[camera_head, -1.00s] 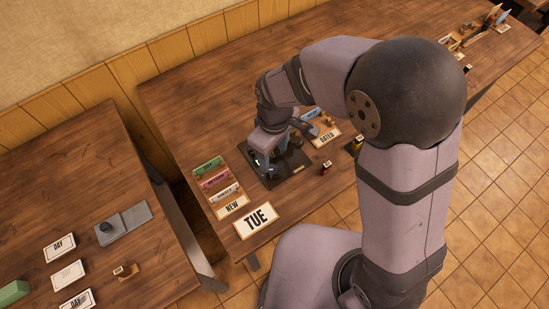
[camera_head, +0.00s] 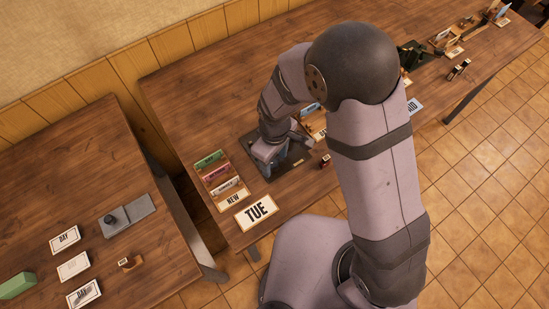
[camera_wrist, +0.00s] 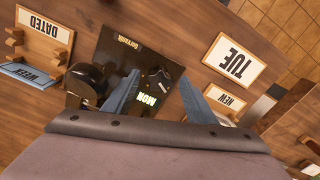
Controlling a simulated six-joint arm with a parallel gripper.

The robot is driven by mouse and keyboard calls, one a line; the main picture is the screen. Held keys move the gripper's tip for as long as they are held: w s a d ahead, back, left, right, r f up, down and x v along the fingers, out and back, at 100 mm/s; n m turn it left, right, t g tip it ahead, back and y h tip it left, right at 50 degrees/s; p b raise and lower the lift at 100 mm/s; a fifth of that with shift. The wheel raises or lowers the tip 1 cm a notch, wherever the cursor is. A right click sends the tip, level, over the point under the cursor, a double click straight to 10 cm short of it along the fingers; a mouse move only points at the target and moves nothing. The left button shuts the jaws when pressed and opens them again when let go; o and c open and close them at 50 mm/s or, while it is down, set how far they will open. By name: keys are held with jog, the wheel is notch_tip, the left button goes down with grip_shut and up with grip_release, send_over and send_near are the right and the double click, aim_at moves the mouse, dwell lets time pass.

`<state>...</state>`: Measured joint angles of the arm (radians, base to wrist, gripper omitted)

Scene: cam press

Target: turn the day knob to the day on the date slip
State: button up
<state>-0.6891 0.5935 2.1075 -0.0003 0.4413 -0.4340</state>
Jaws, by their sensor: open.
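The date slip (camera_head: 258,210) is a white card reading TUE. It lies at the table's front left edge in the head view and also shows in the wrist view (camera_wrist: 235,61). The press stands on a black plate (camera_head: 299,160), mostly hidden by my arm in the head view. In the wrist view its plate (camera_wrist: 112,48) carries a lit display (camera_wrist: 148,101) reading MON. A small dark part, perhaps the day knob (camera_wrist: 158,76), lies between my fingertips; I cannot tell if they touch it. My gripper (camera_wrist: 160,82) is open, its blue-grey fingers apart, low over the press.
A rounded black part (camera_wrist: 86,80) stands beside the left finger. A rack of coloured cards (camera_head: 218,178) with a NEW label is left of the press. A DATED tray (camera_wrist: 45,28) lies across from it. A second table (camera_head: 60,190) is at the left.

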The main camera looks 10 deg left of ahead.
jog(key=shift+f, duration=0.35)
jog(key=c, duration=1)
jog(key=shift+c, duration=0.2)
jog(key=shift+m, duration=0.3)
jog(key=m, duration=0.3)
jog(key=shift+a, duration=0.1)
jog(key=shift+s+a+m, duration=0.1)
jog(key=shift+m, duration=1.9)
